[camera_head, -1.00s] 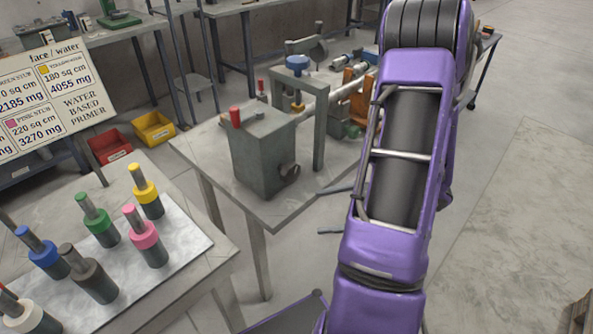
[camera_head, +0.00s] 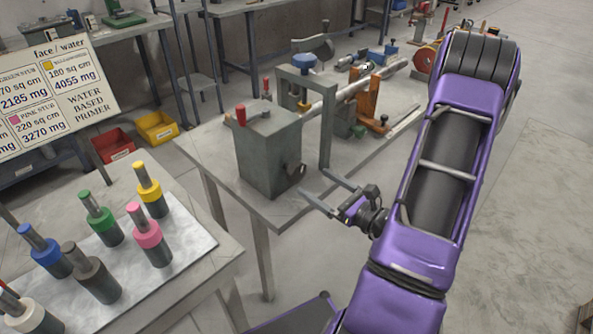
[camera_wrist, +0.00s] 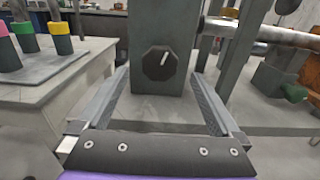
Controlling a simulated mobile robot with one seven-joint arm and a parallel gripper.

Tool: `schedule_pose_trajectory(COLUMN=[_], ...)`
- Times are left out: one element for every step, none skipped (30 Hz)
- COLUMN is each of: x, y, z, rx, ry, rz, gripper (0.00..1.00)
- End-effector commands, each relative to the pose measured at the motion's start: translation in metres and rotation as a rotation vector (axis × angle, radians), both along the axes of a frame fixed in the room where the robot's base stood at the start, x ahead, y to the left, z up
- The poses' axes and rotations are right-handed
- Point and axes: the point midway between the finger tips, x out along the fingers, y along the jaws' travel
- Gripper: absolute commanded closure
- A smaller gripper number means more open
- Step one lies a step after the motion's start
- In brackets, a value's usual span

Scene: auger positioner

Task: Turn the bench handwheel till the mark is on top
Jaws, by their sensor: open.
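A dark octagonal handwheel (camera_wrist: 152,72) is on the front face of a grey box (camera_wrist: 168,25) in the wrist view. Its white mark (camera_wrist: 164,58) points up, tilted a little to the right. In the head view the handwheel (camera_head: 293,170) is low on the box (camera_head: 262,160), and its mark cannot be made out. My gripper (camera_head: 316,182) is open and empty, just in front of the handwheel. In the wrist view my gripper (camera_wrist: 160,82) has one finger on each side of the handwheel, apart from it.
The box stands at the front corner of a grey bench (camera_head: 285,212). A grey post frame (camera_head: 325,130) and a long bar (camera_head: 350,92) are beside and behind it. A blue wheel (camera_head: 304,60) tops the frame. A table at left holds several coloured stubs. Floor at right is clear.

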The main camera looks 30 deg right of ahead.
Motion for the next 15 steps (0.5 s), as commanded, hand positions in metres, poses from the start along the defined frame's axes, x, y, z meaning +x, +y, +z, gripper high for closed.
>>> schedule_pose_trajectory(x=[0.011,0.018,0.025,0.031,0.037,0.043,0.048,0.053,0.058,0.061,0.064,0.068,0.070,0.071,0.073], y=[0.005,0.007,0.010,0.011,0.013,0.015,0.017,0.019,0.020,0.021,0.022,0.023,0.023,0.024,0.024], z=[0.000,0.000,0.000,0.000,0.000,0.000,0.000,0.000,0.000,0.000,0.000,0.000,0.000,0.000,0.000], rx=[-0.001,-0.001,-0.002,-0.003,-0.001,-0.001,-0.001,-0.002,-0.003,-0.003,-0.002,-0.002,-0.002,-0.002,-0.001], ry=[-0.003,-0.003,-0.002,-0.002,-0.003,-0.001,0.000,-0.002,-0.002,-0.002,-0.001,0.000,0.000,0.000,0.000], rz=[0.005,0.005,0.004,0.004,0.004,0.004,0.003,0.003,0.002,0.001,0.002,0.002,0.001,0.000,0.000], gripper=[0.00,0.00,0.00,0.00,0.00,0.00,0.00,0.00,0.00,0.00,0.00,0.00,0.00,0.00,0.00])
